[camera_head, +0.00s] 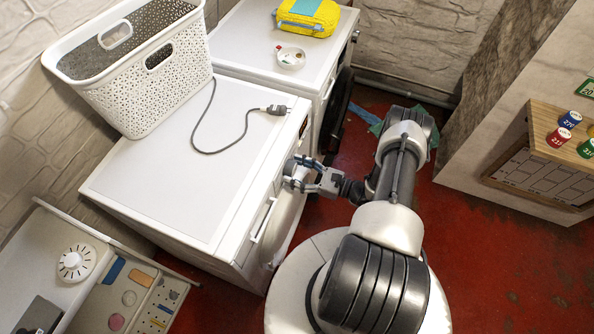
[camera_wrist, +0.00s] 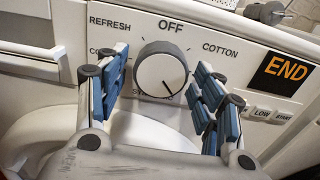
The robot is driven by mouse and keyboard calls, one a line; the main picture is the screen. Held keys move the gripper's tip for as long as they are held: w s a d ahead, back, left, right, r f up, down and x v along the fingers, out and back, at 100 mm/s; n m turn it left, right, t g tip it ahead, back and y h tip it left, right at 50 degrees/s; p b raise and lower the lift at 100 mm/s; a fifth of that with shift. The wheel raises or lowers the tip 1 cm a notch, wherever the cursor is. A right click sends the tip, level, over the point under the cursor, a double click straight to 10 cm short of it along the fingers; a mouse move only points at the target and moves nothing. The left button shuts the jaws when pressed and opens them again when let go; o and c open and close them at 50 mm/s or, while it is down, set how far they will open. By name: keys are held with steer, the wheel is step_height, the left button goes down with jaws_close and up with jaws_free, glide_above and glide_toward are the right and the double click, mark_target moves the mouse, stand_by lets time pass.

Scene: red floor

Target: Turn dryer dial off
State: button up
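The dryer dial (camera_wrist: 160,73) is a round white knob with a grey rim, in the middle of the wrist view. Its dark pointer mark is at the lower right, away from the OFF label (camera_wrist: 171,28) above it. The labels REFRESH and COTTON are at its sides, and the label below is partly covered by the dial. My gripper (camera_wrist: 161,92) is open, with one blue-padded finger on each side of the dial and gaps between. In the head view my gripper (camera_head: 306,175) is at the front of the near white dryer (camera_head: 170,180); the dial is hidden there.
A white basket (camera_head: 150,75) and a grey cable with a plug (camera_head: 277,109) lie on the near machine. A second white machine (camera_head: 255,40) stands behind, bearing a yellow bag (camera_head: 308,15). A wooden board (camera_head: 550,140) is at the right. Red floor (camera_head: 480,270) is clear at the lower right.

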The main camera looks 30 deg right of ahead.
steer(key=c, duration=0.8)
steer(key=shift+c, duration=0.2)
steer(key=shift+n, duration=0.4)
steer(key=n+b, duration=0.2)
steer(key=n, duration=0.3)
steer(key=shift+d+n, duration=0.1)
steer(key=shift+n, duration=0.3)
steer(key=n+b, duration=0.1)
steer(key=n, duration=0.5)
steer(key=shift+w, duration=0.1)
steer(key=n, duration=0.3)
steer(key=shift+r+n, duration=0.1)
steer(key=shift+n, duration=0.3)
steer(key=n, duration=0.3)
steer(key=shift+n+b, duration=0.3)
steer(key=shift+n, duration=0.1)
steer(key=n, duration=0.6)
steer(key=shift+r+n, duration=0.15)
steer(key=shift+n, duration=0.25)
